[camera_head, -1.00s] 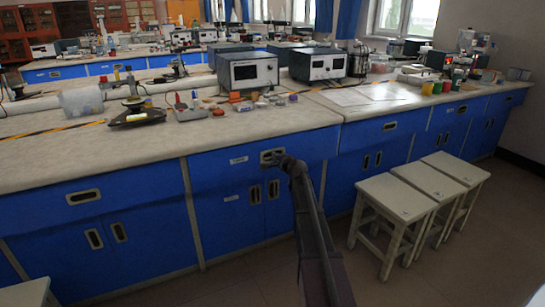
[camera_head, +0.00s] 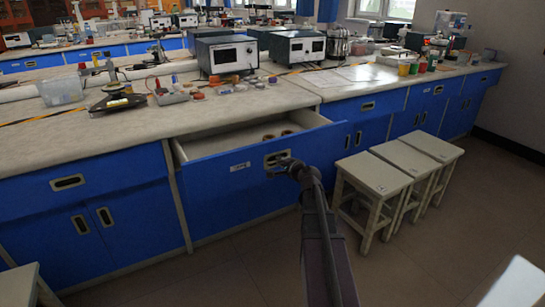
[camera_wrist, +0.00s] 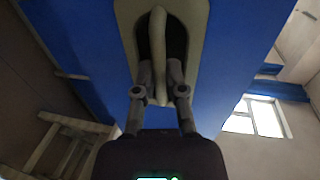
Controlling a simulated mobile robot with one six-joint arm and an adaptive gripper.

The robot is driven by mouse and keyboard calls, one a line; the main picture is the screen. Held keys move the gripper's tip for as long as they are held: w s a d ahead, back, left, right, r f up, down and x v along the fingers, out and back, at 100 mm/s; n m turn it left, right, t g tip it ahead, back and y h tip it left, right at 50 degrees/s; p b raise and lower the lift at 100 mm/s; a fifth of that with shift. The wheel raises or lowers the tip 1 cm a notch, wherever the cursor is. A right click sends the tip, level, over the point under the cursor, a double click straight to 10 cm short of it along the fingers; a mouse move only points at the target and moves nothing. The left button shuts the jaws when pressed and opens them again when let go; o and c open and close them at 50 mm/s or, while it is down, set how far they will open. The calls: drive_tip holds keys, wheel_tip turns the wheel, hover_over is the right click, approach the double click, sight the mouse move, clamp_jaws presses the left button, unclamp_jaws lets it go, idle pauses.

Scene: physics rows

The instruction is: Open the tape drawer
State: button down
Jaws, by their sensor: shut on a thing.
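The tape drawer (camera_head: 235,172) is a blue-fronted drawer in the long lab bench, and it stands pulled well out. Its pale inside shows, with a few brownish round rolls (camera_head: 277,134) towards the right. My gripper (camera_head: 283,165) is at the recessed handle in the middle of the drawer front. In the wrist view, my gripper (camera_wrist: 158,88) is shut on the pale handle bar (camera_wrist: 159,42) in its oval recess. The gripper partly covers the handle in the head view.
The worktop (camera_head: 130,135) carries instrument boxes (camera_head: 227,55), a clear bin (camera_head: 62,91) and small items. White stools (camera_head: 374,178) stand to the right of the drawer. Another stool (camera_head: 18,284) is at the lower left. The floor before the bench is mostly clear.

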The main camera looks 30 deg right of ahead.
drive_tip(key=v, duration=0.2)
drive_tip(key=f+v, duration=0.1)
drive_tip(key=v, duration=0.2)
drive_tip(key=shift+s, duration=0.45)
drive_tip(key=c, duration=1)
unclamp_jaws()
